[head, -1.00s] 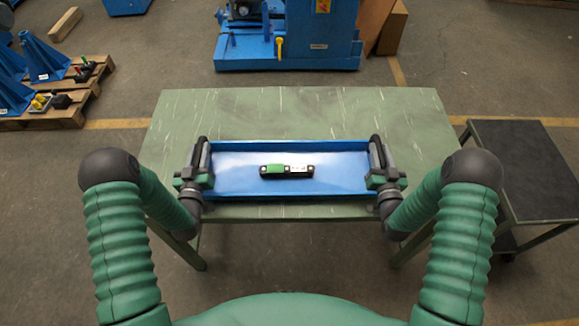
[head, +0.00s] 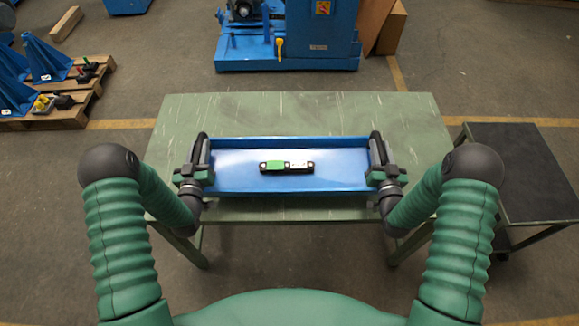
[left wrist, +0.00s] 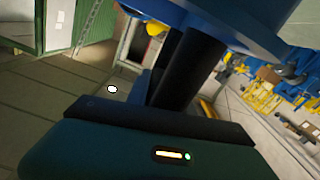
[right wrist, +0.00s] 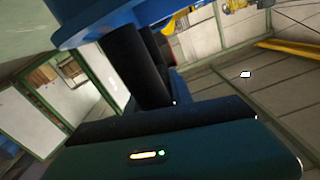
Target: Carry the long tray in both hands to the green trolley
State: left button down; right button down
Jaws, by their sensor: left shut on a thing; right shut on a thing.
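The long blue tray (head: 340,181) is held level over the green table, its long side facing me; a gap beneath is hard to judge. A small block (head: 286,167), green, black and white, lies near its middle. My left gripper (head: 197,168) is shut on the tray's left handle and my right gripper (head: 380,168) on its right handle. The tray's blue underside or end also shows in the left wrist view (left wrist: 215,22) and right wrist view (right wrist: 95,22). A trolley (head: 522,165) with a dark top and dark greenish frame stands at the right.
The scratched green table (head: 290,112) lies under the tray, with bare top behind it. A blue machine (head: 290,50) stands beyond. A pallet with blue parts (head: 60,112) is at the far left. A narrow floor strip separates table and trolley.

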aim_at(542, 189)
jog(key=l+z, duration=0.4)
jog(key=l, duration=1.05)
jog(key=i+l+z, duration=0.25)
jog(key=l, duration=0.2)
jog(key=i+l+z, duration=0.25)
jog(key=l, duration=0.2)
jog(key=i+l+z, duration=0.1)
jog(key=l+z, duration=0.2)
jog(key=i+j+z, duration=0.15)
jog(key=i, duration=0.25)
jog(key=i+z, duration=0.15)
jog(key=i, duration=0.2)
